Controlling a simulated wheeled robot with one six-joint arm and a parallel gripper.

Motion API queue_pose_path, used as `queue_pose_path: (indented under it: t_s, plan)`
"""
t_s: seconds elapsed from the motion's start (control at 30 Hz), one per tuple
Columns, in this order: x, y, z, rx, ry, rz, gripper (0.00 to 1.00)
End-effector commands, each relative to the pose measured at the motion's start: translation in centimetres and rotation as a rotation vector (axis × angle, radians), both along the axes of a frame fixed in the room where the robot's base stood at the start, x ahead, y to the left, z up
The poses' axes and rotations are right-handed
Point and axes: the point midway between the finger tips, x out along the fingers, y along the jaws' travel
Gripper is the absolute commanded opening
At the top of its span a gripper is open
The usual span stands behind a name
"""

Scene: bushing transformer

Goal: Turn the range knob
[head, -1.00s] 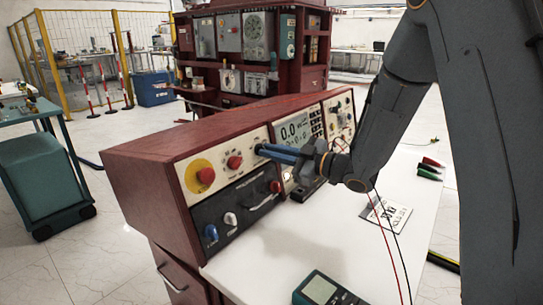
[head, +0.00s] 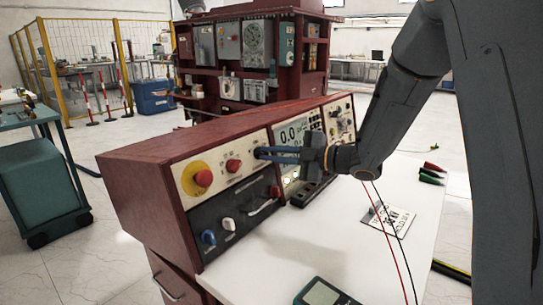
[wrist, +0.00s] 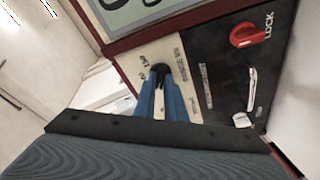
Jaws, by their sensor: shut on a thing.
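The range knob is a small black knob (wrist: 160,72) on the cream panel in the wrist view, with printed marks to its left. My gripper (wrist: 159,84) has its two blue fingers closed on either side of this knob. In the head view my gripper (head: 259,153) reaches from the right to the front of the red console (head: 140,172), its fingertips at the cream panel to the right of a red knob (head: 233,166). Which mark the knob points to cannot be read.
A yellow-ringed red button (head: 203,178) sits left on the panel. Blue (head: 208,237) and white (head: 228,224) knobs are below. A lit display (head: 291,133) is behind my fingers. A meter (head: 322,292) lies on the white tabletop (head: 262,262), and red and black wires hang nearby.

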Motion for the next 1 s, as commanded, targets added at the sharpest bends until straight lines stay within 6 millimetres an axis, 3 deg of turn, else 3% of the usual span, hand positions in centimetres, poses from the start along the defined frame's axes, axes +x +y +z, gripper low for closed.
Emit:
queue_pose_path:
  t_s: [0.4,0.43,0.53,0.83,1.0]
  plan:
    - [0.0,0.0,0.1,-0.004,-0.008,0.002,0.00]
    - [0.0,0.0,0.1,-0.004,-0.008,0.002,0.15]
    - [0.0,0.0,0.1,-0.004,-0.007,0.002,0.29]
    - [-0.1,-0.1,0.0,-0.004,-0.006,0.001,0.29]
    - [-0.7,-1.8,0.3,-0.005,-0.006,-0.002,0.29]
